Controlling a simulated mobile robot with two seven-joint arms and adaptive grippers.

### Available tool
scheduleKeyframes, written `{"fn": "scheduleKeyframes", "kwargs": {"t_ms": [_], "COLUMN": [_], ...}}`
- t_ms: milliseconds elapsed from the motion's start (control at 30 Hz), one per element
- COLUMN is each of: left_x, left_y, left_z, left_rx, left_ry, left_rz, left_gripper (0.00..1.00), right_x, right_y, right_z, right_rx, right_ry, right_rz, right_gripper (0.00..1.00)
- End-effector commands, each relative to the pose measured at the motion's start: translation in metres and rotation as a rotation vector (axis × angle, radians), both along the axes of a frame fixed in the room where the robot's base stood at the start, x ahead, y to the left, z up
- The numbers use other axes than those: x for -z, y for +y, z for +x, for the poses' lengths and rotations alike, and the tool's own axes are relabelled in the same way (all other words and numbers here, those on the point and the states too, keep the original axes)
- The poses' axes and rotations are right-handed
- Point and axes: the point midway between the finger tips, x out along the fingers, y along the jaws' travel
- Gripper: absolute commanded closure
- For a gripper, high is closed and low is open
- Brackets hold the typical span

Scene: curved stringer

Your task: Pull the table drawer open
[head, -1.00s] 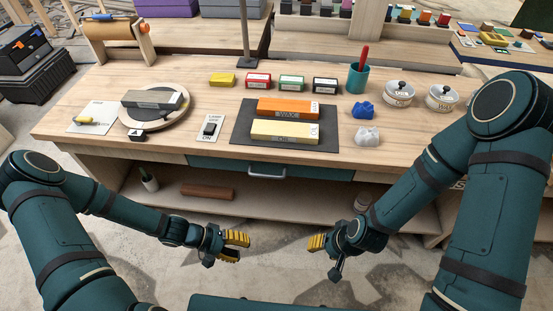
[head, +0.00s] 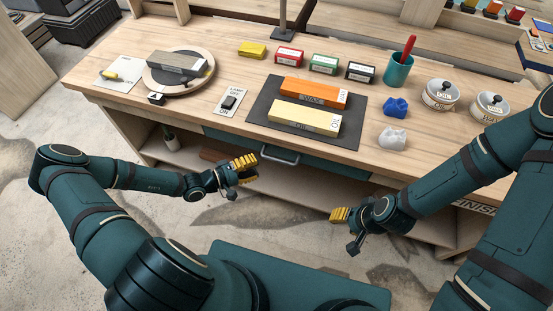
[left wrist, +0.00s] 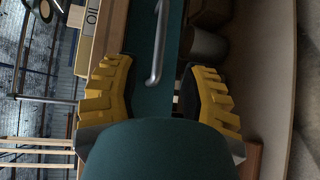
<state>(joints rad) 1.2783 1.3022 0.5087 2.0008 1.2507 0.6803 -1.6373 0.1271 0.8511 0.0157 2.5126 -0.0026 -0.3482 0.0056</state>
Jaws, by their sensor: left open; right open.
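The table drawer (head: 320,162) has a dark teal front below the tabletop edge. It looks shut. Its grey bar handle (head: 280,157) is on the front. My left gripper (head: 245,168) is open and empty, a little to the left of the handle and apart from it. In the left wrist view the handle (left wrist: 157,45) shows beyond and between my two yellow fingers, with the teal drawer front (left wrist: 170,60) behind it. My right gripper (head: 342,217) is open and empty, in front of the table and lower right of the handle.
The wooden table (head: 215,95) carries a dark mat (head: 263,97) with an orange block and a yellow block, several small boxes, a teal cup (head: 397,70) and two lidded pots. A shelf (head: 195,160) runs below. Floor in front is clear.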

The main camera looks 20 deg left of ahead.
Motion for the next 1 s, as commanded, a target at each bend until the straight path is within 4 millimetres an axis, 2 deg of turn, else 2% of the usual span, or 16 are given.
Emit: {"fn": "scheduleKeyframes", "kwargs": {"t_ms": [200, 400, 567, 867, 900, 967, 1000], "left_x": [0.007, 0.01, 0.012, 0.011, 0.011, 0.011, 0.011], "left_y": [-0.033, -0.052, -0.059, -0.06, -0.06, -0.06, -0.06], "left_z": [0.029, 0.047, 0.054, 0.055, 0.055, 0.055, 0.055], "left_rx": [0.003, 0.002, 0.002, 0.001, 0.001, 0.002, 0.002], "left_ry": [-0.001, -0.001, 0.001, 0.0, 0.0, 0.0, 0.0], "left_rz": [-0.002, 0.001, 0.0, 0.001, 0.001, 0.001, 0.001], "left_gripper": [0.57, 0.57, 0.57, 0.57, 0.61, 0.82, 0.96], "right_x": [0.007, 0.01, 0.012, 0.012, 0.012, 0.012, 0.012], "right_y": [0.0, 0.0, 0.0, 0.0, 0.0, 0.0, 0.0], "right_z": [0.001, 0.002, 0.002, 0.003, 0.003, 0.003, 0.003], "right_rx": [0.001, 0.002, 0.001, 0.002, 0.002, 0.002, 0.002], "right_ry": [-0.003, -0.006, -0.006, -0.007, -0.007, -0.007, -0.007], "right_rz": [0.0, -0.001, -0.001, -0.001, -0.001, -0.001, -0.001], "right_gripper": [0.53, 0.53, 0.53, 0.53, 0.53, 0.53, 0.53]}}
